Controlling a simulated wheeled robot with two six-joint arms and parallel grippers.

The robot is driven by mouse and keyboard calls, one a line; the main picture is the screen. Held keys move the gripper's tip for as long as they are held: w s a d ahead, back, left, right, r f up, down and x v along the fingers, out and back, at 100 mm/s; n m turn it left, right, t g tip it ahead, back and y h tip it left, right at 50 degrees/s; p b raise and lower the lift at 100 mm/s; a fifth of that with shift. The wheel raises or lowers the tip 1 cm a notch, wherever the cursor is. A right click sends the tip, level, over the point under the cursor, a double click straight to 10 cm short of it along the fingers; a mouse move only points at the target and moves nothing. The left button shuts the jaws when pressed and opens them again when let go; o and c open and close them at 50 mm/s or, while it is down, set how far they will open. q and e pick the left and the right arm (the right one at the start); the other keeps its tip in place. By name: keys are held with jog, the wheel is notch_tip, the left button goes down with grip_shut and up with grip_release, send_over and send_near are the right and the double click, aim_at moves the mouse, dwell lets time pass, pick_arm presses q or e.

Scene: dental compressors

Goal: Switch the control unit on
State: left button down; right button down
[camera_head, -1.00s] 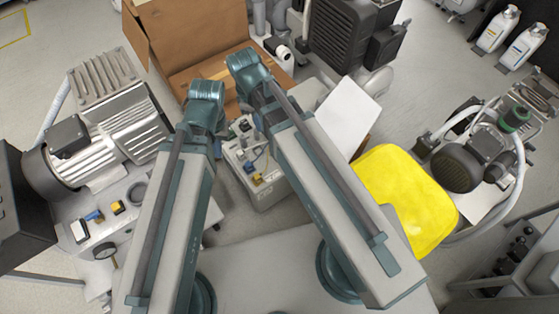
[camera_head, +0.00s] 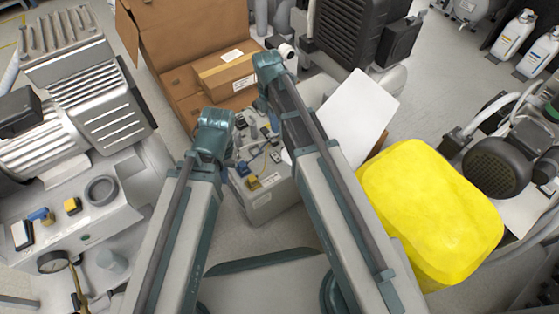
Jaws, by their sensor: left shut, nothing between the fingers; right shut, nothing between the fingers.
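A grey box-shaped unit (camera_head: 268,203) stands on the floor ahead, between my two arms. Its top carries a yellow part, a blue part, small dark parts and cables; my arms cover some of it. At the left, a light grey compressor housing (camera_head: 105,215) carries a white and black switch (camera_head: 22,235), a blue valve (camera_head: 41,215), a yellow button (camera_head: 72,205) and a round gauge (camera_head: 53,262). I cannot tell which of the two is the control unit. Both my arms reach forward, but their grippers do not show past the teal joints.
A yellow rounded container (camera_head: 430,215) stands close at the right, with a white panel (camera_head: 358,115) behind it. An open cardboard box (camera_head: 185,35) with a smaller carton (camera_head: 226,73) is at the back. A dark motor (camera_head: 500,165) is further right. Bare floor shows between them.

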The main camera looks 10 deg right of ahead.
jog(key=shift+w+d+f, duration=0.2)
jog(key=shift+f, duration=0.25)
jog(key=shift+f+b, duration=0.15)
jog(key=shift+b, duration=0.15)
jog(key=f+b, duration=0.4)
jog(key=s+f+b, duration=0.1)
jog(key=f+b, duration=0.8)
jog(key=shift+s+d+f+b, duration=0.3)
jog(key=shift+f+b, duration=0.05)
